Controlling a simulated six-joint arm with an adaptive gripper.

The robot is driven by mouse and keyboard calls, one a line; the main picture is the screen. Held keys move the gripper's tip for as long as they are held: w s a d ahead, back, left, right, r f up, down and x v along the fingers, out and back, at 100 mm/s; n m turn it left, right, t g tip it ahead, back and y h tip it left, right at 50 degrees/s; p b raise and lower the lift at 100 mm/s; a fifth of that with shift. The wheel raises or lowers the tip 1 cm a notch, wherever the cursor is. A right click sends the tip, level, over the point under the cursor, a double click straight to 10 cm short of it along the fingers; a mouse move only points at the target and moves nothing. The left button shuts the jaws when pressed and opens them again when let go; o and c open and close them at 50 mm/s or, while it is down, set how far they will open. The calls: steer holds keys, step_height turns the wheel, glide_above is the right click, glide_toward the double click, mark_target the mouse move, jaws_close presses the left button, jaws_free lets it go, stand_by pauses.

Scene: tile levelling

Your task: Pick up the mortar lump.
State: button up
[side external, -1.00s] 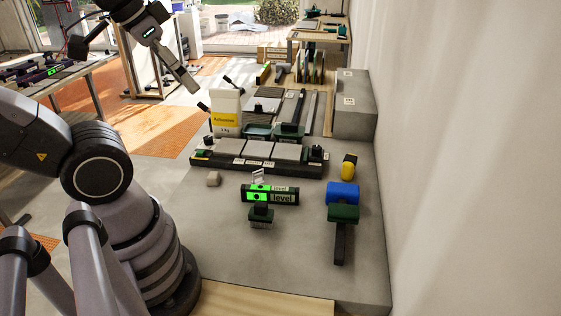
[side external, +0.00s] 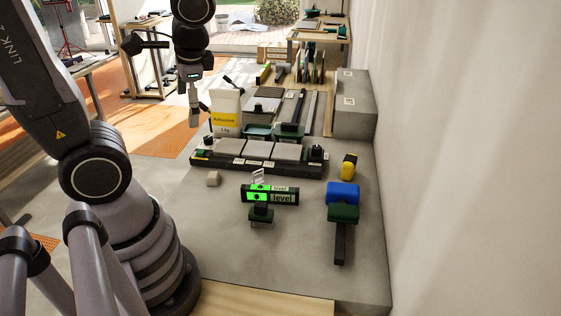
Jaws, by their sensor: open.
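A small beige lump (side external: 213,179), which looks like the mortar lump, lies on the grey work surface in front of the left end of the dark tile tray. My gripper (side external: 194,120) hangs in the air, pointing down, up and to the left of the lump in the picture and beside the white bag. It is open, with nothing seen between its fingers. It is clear of the lump.
The dark tray (side external: 258,168) with grey tiles crosses the middle. A white bag (side external: 226,112) stands behind. The surface around the lump is clear.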

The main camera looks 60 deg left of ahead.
steer(key=w+a+f+m+g+y, duration=0.1)
steer(key=w+a+f+m+y, duration=0.25)
steer(key=f+m+y, duration=0.2)
steer(key=w+a+f+m+g+y, duration=0.1)
steer(key=w+a+f+m+y, duration=0.1)
steer(key=a+f+m+y, duration=0.3)
steer(key=m+t+h, duration=0.2)
steer(key=m+t, duration=0.4)
steer(key=m, duration=0.3)
glide_toward(214, 179)
steer(key=shift+v, duration=1.1)
steer(key=shift+s+a+f, duration=0.1)
steer(key=shift+a+f, duration=0.1)
steer(key=shift+a, duration=0.05)
steer(key=x, duration=1.3)
steer(key=shift+a, duration=0.1)
jaws_close()
